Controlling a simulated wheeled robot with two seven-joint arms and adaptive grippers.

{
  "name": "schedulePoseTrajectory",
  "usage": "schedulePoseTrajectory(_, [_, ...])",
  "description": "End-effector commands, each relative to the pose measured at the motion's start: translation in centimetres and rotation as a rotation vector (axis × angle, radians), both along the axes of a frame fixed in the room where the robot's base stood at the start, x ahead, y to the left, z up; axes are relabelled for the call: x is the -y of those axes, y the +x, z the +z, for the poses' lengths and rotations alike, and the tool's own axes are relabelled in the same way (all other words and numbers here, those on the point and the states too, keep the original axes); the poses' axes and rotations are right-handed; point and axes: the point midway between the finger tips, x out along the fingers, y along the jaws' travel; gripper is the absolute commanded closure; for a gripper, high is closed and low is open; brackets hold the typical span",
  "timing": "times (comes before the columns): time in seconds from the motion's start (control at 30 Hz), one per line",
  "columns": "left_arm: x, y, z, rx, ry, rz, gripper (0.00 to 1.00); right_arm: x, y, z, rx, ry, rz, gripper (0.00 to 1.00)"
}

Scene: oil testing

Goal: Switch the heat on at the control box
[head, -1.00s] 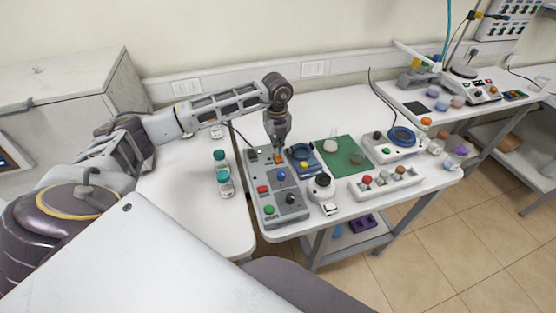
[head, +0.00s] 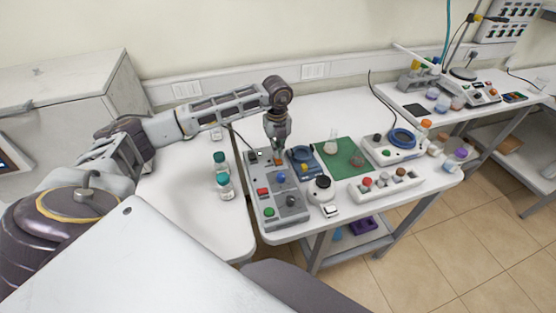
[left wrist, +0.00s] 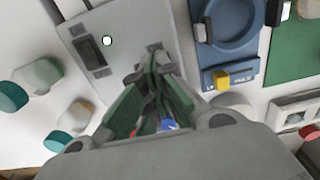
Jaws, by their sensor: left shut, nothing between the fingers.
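The grey control box (head: 254,181) stands at the left end of the lab table. On its top are an orange switch (head: 279,160), a blue knob (head: 281,177), a red button (head: 262,191), a green button (head: 269,212) and a dark knob (head: 291,200). My left gripper (head: 278,150) is shut and empty, pointing down over the back part of the box near the orange switch. In the left wrist view its fingers (left wrist: 155,62) meet over the box's grey top (left wrist: 132,22), and they hide part of it; I cannot tell whether they touch it. My right gripper is out of view.
A blue device (head: 302,157) sits close right of the box, with a green mat (head: 352,165) beyond. A black-topped white device (head: 322,188) stands at the front. Capped bottles (head: 224,182) stand on the left table, where much surface is free.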

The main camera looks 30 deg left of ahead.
Motion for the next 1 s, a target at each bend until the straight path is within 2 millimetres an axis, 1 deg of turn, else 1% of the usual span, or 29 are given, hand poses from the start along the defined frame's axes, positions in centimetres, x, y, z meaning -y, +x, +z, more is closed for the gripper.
schedulePoseTrajectory(0.43, [-0.01,0.01,0.00,0.000,0.000,0.000,1.00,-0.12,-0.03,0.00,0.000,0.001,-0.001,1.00])
schedulePoseTrajectory(1.0, [-0.01,-0.01,-0.42,0.000,0.000,0.000,1.00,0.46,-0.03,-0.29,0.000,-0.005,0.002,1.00])
